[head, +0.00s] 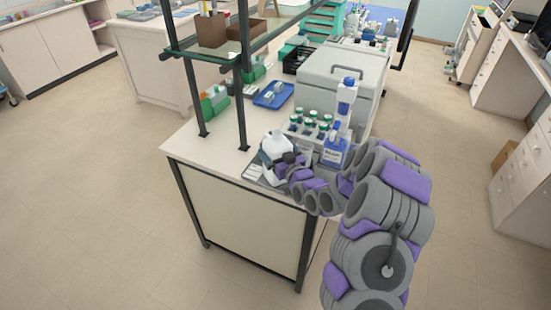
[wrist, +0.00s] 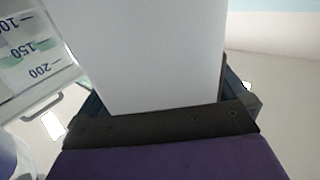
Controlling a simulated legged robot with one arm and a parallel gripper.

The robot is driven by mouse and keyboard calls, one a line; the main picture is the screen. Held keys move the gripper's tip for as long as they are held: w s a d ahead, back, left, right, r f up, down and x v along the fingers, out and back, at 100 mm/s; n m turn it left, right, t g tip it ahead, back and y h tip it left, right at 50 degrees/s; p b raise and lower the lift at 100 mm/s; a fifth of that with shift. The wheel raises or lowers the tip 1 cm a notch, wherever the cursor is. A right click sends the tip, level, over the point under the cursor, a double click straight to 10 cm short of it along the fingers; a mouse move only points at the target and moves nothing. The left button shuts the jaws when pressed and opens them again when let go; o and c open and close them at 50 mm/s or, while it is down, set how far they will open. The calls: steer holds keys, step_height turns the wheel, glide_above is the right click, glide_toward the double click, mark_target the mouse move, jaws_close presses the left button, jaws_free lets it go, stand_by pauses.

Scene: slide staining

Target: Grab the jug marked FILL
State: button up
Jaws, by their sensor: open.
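A white jug (head: 276,147) stands on the near end of the bench. I cannot read any marking on it. My gripper (head: 282,168) is at the jug's near side, low against it, and hides its lower part. In the wrist view a plain white surface, probably the jug (wrist: 150,55), fills the middle, in front of and between the jaws of my gripper (wrist: 165,105). The jaws are open around it; I cannot tell whether they touch it.
A blue-labelled bottle (head: 336,150) and several green-capped bottles (head: 310,127) stand close on the right. A large grey box (head: 340,75) is behind them. Shelf posts (head: 239,110) rise at the left. In the wrist view a graduated vessel (wrist: 30,60) shows at the left.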

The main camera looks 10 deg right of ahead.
steer(key=shift+s+d, duration=0.1)
steer(key=shift+d, duration=0.05)
steer(key=shift+c, duration=1.4)
steer(key=c, duration=0.8)
steer(key=shift+r, duration=0.2)
